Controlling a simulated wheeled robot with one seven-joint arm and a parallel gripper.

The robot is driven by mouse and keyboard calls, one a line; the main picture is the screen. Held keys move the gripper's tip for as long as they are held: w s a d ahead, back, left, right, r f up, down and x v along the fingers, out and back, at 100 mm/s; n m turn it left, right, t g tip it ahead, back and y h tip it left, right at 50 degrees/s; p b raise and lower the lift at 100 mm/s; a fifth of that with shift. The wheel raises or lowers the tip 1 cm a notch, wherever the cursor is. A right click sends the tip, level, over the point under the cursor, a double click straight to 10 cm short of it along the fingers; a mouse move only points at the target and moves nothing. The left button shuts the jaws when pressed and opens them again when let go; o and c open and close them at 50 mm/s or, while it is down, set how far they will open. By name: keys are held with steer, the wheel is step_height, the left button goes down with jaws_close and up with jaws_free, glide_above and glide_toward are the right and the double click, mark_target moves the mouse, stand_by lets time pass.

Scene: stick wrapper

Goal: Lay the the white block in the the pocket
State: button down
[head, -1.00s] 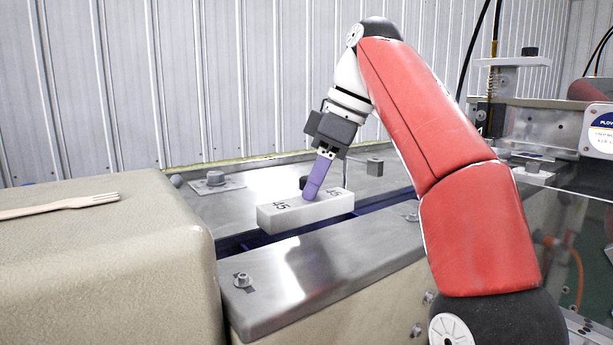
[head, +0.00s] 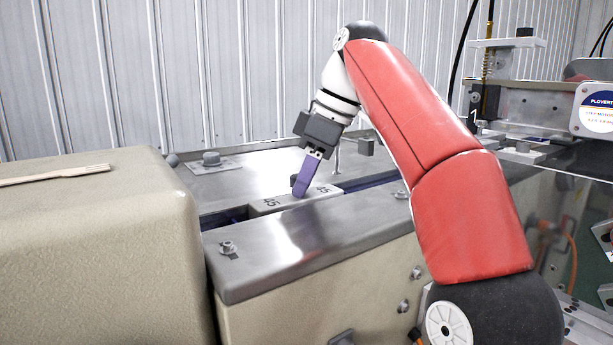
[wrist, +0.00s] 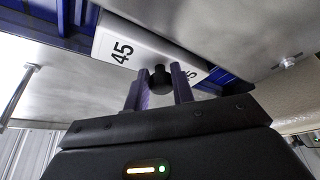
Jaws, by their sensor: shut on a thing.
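The white block (head: 266,204), marked "45" at both ends, sits low in the blue-lined channel, the pocket (head: 372,182), between two metal plates. Its top shows just above the near plate's edge; that plate hides its near side and underside, so I cannot tell if it touches the bottom. My gripper (head: 301,192) is over the block with its purple fingers pointing down. In the wrist view, my gripper (wrist: 160,80) is shut on the black knob on top of the white block (wrist: 148,47), with blue channel (wrist: 76,14) beyond one end.
The near metal plate (head: 310,235) has a bolt (head: 228,248) at its left end. The far plate (head: 260,168) carries bolts and small posts.

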steer(key=shift+f+b, duration=0.4)
steer(key=shift+f, duration=0.1)
steer(key=c, duration=1.1)
jaws_free()
